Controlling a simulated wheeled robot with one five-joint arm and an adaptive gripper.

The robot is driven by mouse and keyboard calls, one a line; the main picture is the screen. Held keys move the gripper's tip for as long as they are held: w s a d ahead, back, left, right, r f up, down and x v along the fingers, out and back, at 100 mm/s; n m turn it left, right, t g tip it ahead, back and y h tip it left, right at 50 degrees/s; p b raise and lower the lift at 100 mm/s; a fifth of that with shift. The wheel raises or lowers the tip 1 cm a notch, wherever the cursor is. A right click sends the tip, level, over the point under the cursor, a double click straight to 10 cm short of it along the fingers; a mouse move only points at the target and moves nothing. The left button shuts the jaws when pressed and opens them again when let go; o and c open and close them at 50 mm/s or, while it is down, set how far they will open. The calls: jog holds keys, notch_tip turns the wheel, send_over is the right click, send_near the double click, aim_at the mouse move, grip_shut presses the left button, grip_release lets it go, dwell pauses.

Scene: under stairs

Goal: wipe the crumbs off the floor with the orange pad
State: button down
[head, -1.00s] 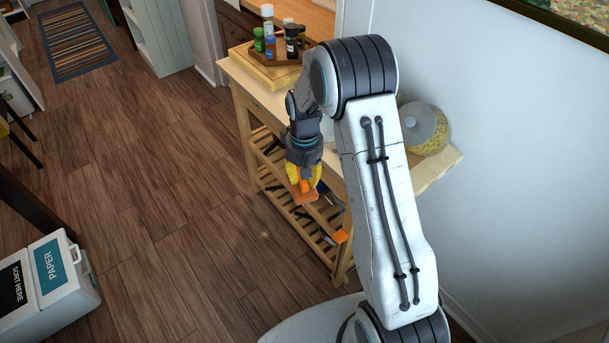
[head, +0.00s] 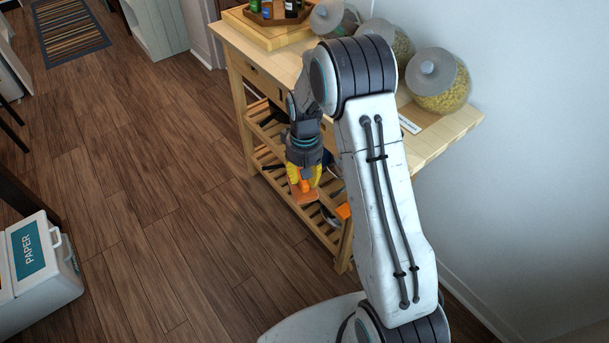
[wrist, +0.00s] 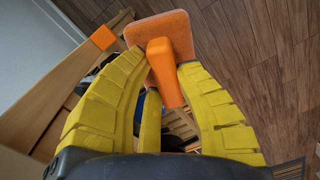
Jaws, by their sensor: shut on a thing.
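The orange pad (wrist: 180,25) has an orange handle (wrist: 163,72) in the wrist view, and my gripper (wrist: 162,68) has its yellow fingers shut on that handle. In the head view my gripper (head: 304,176) points down beside the wooden cart, with the pad (head: 305,195) under its fingertips. The pad appears above the floor (head: 190,235), in front of the cart's slatted shelves. I cannot make out any crumbs on the visible floor in either current view.
The wooden cart (head: 445,143) stands close on the right with glass jars (head: 437,82) on top. A separate orange piece (head: 343,211) shows at its side. A white paper bin (head: 62,285) stands at lower left. The wood floor between is clear.

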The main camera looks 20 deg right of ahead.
notch_tip(320, 180, down, 37)
jog(key=b, duration=3.6)
jog(key=s+d+f+m, duration=1)
jog(key=s+d, duration=0.1)
jog(key=d, duration=0.3)
jog(key=s+d+f+m, duration=1)
jog(key=s+d+f, duration=0.1)
jog(key=d, duration=0.3)
jog(key=s+d+f+m, duration=1)
jog(key=s+d+m, duration=0.1)
jog(key=s+d, duration=0.2)
jog(key=shift+s+d+f, duration=0.1)
jog(key=shift+d+f, duration=0.1)
jog(key=shift+d, duration=0.25)
jog(key=shift+s+d+f, duration=0.1)
jog(key=shift+d+f, duration=0.05)
jog(key=shift+d, duration=0.3)
